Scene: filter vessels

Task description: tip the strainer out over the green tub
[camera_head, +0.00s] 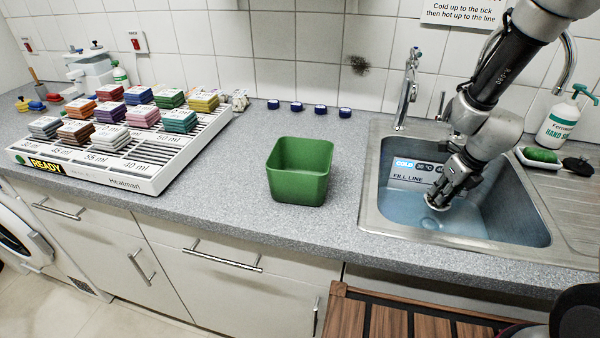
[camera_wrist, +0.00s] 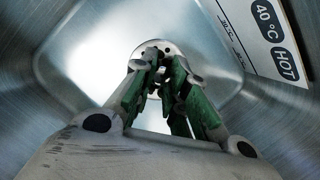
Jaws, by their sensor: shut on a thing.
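The strainer (camera_wrist: 178,46) is a round pale metal disc with small dark holes, seen in the wrist view just beyond my fingertips. My gripper (camera_wrist: 160,72) points down into the sink with its green-padded fingers closed together at the strainer's middle, hiding part of it. In the head view my gripper (camera_head: 440,199) is low inside the sink basin, and the strainer's contents cannot be made out. I cannot tell whether it is clear of the sink floor. The green tub (camera_head: 298,190) stands upright on the counter, left of the sink, its visible inside bare.
The steel sink (camera_head: 368,205) has raised rims and a bluish, water-like floor. A tap (camera_head: 408,88) stands behind it. Several blue caps (camera_head: 320,109) lie behind the tub. A rack (camera_head: 150,177) of coloured blocks is at left. Soap (camera_head: 541,155) and a bottle (camera_head: 562,125) are at right.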

